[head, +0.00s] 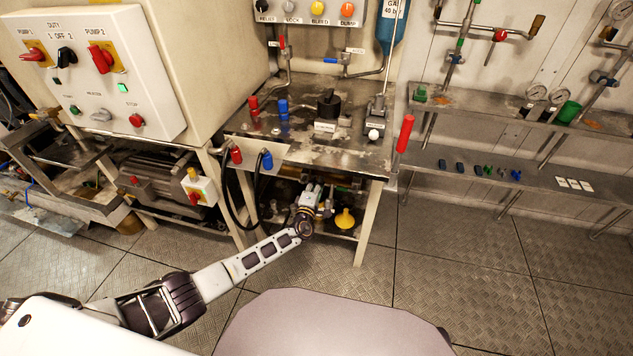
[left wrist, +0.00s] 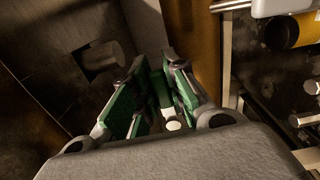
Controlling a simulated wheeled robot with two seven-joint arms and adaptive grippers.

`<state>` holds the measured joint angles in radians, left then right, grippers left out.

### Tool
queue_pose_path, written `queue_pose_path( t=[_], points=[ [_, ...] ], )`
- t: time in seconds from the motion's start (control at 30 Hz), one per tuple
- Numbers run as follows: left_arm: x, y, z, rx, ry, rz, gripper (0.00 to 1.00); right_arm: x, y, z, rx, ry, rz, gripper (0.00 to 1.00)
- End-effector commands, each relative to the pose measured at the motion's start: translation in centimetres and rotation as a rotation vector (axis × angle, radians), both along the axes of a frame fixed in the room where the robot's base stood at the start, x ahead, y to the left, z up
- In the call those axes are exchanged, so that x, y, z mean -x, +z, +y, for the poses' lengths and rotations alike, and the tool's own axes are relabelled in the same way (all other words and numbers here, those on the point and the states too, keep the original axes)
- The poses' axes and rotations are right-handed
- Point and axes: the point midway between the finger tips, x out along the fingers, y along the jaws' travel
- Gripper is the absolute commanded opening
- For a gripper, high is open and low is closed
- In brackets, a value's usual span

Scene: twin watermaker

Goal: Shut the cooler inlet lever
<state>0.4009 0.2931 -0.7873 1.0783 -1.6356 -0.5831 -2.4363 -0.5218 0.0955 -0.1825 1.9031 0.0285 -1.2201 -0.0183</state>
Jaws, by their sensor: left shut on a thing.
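My left gripper (head: 312,198) reaches under the metal bench, in front of the lower shelf. In the left wrist view its green-padded fingers (left wrist: 160,95) are close together around a small narrow piece with a pale round end (left wrist: 172,126). This piece sits where a lever would be held, but most of it is hidden by the fingers. I take it as the cooler inlet lever, though no label on it can be read. In the head view my gripper hides it, so its angle cannot be told. My right gripper is not in view.
The bench (head: 345,150) stands above my left gripper, with a pale front leg (head: 368,225) to its right. Black hoses (head: 232,195) hang to the left, near a pump motor (head: 160,180). The floor in front is clear.

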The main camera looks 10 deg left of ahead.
Motion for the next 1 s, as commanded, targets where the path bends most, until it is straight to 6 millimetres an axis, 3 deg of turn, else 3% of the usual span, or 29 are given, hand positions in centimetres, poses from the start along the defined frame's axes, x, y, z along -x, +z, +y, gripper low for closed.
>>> queue_pose_path(
  t=[0.53,0.57,0.7,1.0],
  points=[
    [0.02,-0.21,-0.02,-0.022,0.0,0.0,0.0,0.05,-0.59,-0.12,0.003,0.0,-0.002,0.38],
    [0.03,-0.21,-0.02,-0.021,0.0,0.0,0.17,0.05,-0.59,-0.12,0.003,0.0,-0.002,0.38],
    [0.02,-0.19,-0.03,-0.021,0.0,0.0,0.35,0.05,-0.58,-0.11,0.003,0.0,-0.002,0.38],
    [0.01,-0.15,-0.03,-0.021,0.0,-0.001,0.38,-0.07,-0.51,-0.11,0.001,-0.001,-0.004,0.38]
  ],
)
